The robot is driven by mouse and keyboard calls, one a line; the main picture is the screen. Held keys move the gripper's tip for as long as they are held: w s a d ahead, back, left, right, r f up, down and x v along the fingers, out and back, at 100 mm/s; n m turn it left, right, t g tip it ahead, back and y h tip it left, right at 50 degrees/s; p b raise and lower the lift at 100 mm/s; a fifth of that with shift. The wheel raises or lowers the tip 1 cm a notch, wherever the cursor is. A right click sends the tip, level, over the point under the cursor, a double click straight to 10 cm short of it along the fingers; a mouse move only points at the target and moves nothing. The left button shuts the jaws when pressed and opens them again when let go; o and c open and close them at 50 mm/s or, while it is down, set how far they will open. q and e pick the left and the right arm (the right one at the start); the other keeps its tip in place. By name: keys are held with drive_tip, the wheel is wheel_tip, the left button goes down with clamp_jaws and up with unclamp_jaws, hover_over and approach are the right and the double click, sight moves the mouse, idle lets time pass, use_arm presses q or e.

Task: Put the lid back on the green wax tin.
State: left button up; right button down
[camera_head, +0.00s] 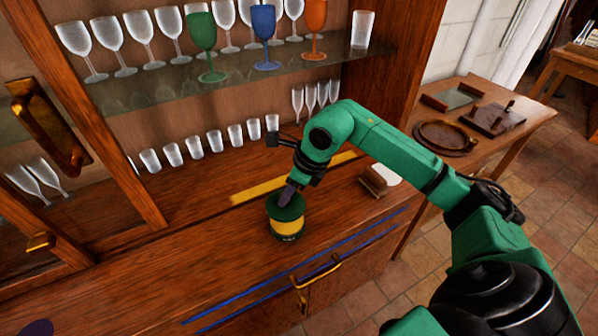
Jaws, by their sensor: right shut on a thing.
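The green wax tin (286,228) stands upright on the wooden cabinet top, with a yellow band around its side. A dark green lid (272,208) is at the top of the tin, level as far as I can see. My right gripper (289,194) points down from above and is shut on the lid near its middle. Whether the lid rests on the rim or hangs just above it I cannot tell. The gripper hides part of the lid. My left gripper is not in view.
Glasses and coloured goblets (204,45) fill the glass shelf (150,100) behind. A row of small glasses (194,147) stands at the back. A brown block (373,181) and a white round thing (388,172) lie right of the tin.

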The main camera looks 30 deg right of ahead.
sight(292, 205)
drive_tip(key=shift+w+f+b, duration=0.1)
drive_tip(key=shift+f+b, duration=1.95)
drive_tip(key=shift+f, duration=0.95)
drive_tip(key=shift+r, duration=0.1)
drive_tip(key=shift+f+b, duration=0.2)
drive_tip(key=shift+b, duration=0.45)
drive_tip(key=shift+c, duration=0.2)
unclamp_jaws()
drive_tip(key=shift+r+p, duration=2.5)
drive_tip(key=shift+r, duration=1.05)
